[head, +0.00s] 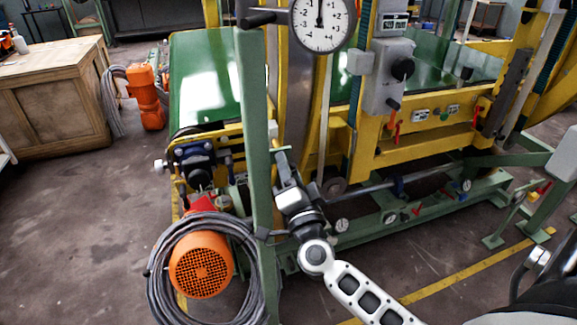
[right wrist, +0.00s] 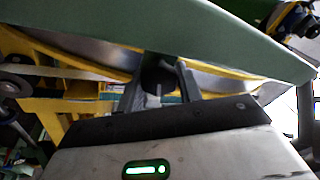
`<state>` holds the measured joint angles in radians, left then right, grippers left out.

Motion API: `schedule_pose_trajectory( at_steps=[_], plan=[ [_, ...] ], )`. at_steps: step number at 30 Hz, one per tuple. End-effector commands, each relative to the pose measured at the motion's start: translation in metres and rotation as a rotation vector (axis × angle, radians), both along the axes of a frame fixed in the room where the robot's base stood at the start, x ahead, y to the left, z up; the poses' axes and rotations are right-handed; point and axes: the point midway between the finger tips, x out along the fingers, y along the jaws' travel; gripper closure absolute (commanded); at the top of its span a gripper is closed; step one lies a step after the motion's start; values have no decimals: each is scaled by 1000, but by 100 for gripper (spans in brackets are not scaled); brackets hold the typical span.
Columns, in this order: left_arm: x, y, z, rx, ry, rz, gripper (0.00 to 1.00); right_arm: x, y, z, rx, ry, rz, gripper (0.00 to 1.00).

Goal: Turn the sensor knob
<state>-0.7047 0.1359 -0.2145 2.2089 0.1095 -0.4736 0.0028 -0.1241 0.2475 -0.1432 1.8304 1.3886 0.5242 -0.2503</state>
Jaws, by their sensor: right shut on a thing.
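My right gripper (head: 280,156) is beside the green upright post, its arm coming up from the lower right. In the right wrist view its two fingers (right wrist: 158,88) are on either side of a small dark round knob (right wrist: 157,74), just below a green bar. The gripper is shut on this knob. In the head view the knob is too small or hidden to make out at the fingers. My left gripper is not in view.
The green post (head: 252,120) stands close to my right gripper. A dial gauge (head: 321,22) is above, and a grey box with a black rotary switch (head: 402,68) is to the right. An orange motor (head: 200,264) with coiled cable is at lower left. Open floor lies left.

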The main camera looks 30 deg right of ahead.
Motion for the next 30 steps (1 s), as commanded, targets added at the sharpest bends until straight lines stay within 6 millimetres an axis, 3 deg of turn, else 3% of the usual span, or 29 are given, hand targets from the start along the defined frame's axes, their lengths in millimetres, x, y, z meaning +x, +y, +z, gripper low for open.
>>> schedule_pose_trajectory(
  at_steps=[15,30],
  plan=[
    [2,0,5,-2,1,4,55,0,0,-2,435,-103,112,87],
    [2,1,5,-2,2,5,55,0,0,-3,636,-151,164,87]
  ],
)
